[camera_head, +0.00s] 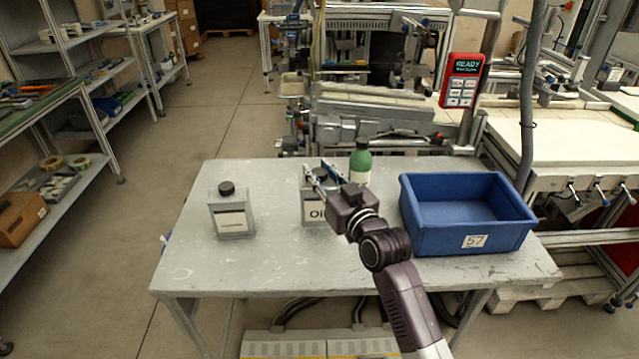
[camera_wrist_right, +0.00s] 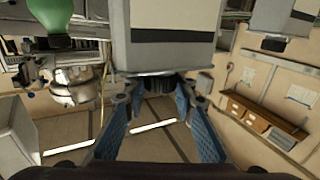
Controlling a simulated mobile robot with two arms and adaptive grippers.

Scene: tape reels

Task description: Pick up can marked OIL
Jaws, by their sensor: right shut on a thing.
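The grey can marked OIL (camera_head: 313,213) is upright at the middle of the table, its label partly hidden by my right gripper. My right gripper (camera_head: 320,173) reaches it from the front right. In the right wrist view, which looks upside down, the two blue-padded fingers (camera_wrist_right: 157,90) are closed around the dark cap of the can (camera_wrist_right: 170,52). I cannot tell whether the can's base touches the table. My left gripper is not in view.
A similar grey can (camera_head: 232,212) with a dark cap stands to the left on the grey table (camera_head: 200,275). A green bottle (camera_head: 360,163) stands just behind the OIL can. A blue bin (camera_head: 468,240) marked 57 is at the right. The table's front left is clear.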

